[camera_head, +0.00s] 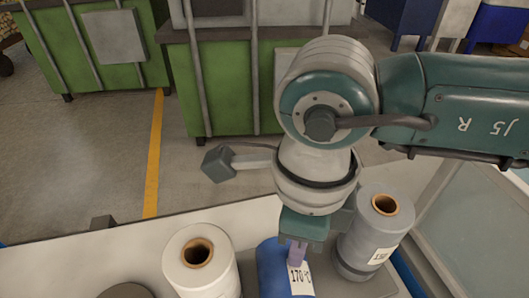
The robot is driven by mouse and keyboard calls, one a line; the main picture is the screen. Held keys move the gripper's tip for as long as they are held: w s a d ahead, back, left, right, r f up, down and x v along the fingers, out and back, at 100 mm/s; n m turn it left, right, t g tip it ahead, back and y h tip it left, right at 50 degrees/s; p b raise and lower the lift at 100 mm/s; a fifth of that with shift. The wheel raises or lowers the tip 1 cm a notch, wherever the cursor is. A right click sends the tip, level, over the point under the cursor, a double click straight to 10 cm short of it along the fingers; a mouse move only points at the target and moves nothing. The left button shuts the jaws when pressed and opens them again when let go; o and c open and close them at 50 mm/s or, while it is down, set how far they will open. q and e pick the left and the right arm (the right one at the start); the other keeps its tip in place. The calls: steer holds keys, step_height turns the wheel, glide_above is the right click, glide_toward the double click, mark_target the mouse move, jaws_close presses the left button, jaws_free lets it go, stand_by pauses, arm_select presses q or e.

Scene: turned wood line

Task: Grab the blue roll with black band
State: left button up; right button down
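A blue roll (270,272) stands at the bottom middle of the head view, with a white label reading about "170°C" on its front. Its lower part is cut off by the picture edge, and no black band shows on the visible part. My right gripper (298,256) points down at the top of the blue roll and hides much of it. A small purple piece shows below the gripper body, against the roll. I cannot tell whether the fingers are open or closed on the roll. My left gripper is out of view.
A white roll (199,264) stands to the left of the blue one. A grey roll (371,234) with a label stands close on the right. A dark round top (126,291) shows at the lower left. Green cabinets (222,88) stand beyond the pale table (60,264).

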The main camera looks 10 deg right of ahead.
steer(key=shift+s+d+f, duration=0.1)
steer(key=shift+d+f, duration=0.15)
steer(key=shift+d, duration=0.05)
step_height(320, 180, up, 20)
steer(key=shift+a+r, duration=0.2)
steer(key=shift+a, duration=0.05)
stand_by(0.3)
steer(key=shift+c, duration=1.6)
jaws_free()
steer(key=shift+r, duration=0.1)
